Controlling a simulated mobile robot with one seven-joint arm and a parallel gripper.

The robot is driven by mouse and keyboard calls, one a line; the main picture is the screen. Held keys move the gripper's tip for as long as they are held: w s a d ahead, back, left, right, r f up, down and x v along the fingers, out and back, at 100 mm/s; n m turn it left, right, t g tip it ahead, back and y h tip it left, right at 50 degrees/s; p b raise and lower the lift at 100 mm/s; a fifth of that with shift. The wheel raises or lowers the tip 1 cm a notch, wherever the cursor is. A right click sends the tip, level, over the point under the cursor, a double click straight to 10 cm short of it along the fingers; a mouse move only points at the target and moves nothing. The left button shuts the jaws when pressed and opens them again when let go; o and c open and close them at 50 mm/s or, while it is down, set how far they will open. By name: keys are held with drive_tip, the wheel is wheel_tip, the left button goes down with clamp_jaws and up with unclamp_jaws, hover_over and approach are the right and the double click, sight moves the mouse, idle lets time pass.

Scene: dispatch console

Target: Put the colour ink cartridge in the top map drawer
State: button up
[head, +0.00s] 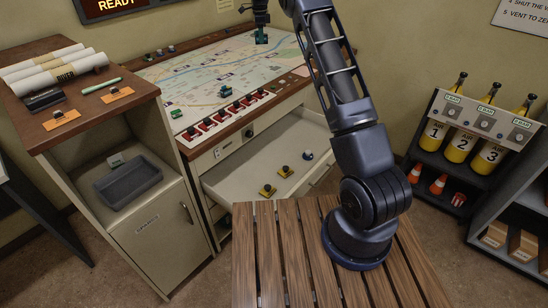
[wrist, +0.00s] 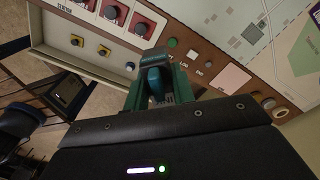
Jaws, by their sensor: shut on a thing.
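My gripper (head: 262,38) is high over the far part of the map table in the head view. In the wrist view its green fingers (wrist: 158,92) are shut on a small grey and blue thing, which I take to be the colour ink cartridge (wrist: 154,77). The fingers and wrist housing hide part of it. The map drawer (head: 255,153) below the map top stands pulled out, its pale floor showing. It also shows at upper left in the wrist view (wrist: 95,65). My gripper is above and apart from it.
Two yellow-based knobs (head: 268,191) and a blue and white one lie in the drawer, with bare floor around them. Red switches (head: 214,122) line the map table's (head: 190,86) front edge. A cabinet (head: 150,225) stands left; a slatted wooden surface (head: 290,255) is in front.

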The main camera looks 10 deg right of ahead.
drive_tip(key=s+d+m, duration=0.2)
drive_tip(key=d+m, duration=0.2)
drive_tip(key=d, duration=1.5)
drive_tip(key=m, duration=0.4)
hover_over(324, 136)
wheel_tip(324, 136, down, 52)
drive_tip(key=shift+s+a+f, duration=0.1)
drive_tip(key=shift+s+a, duration=0.05)
drive_tip(key=o, duration=0.8)
drive_tip(key=shift+o, duration=1)
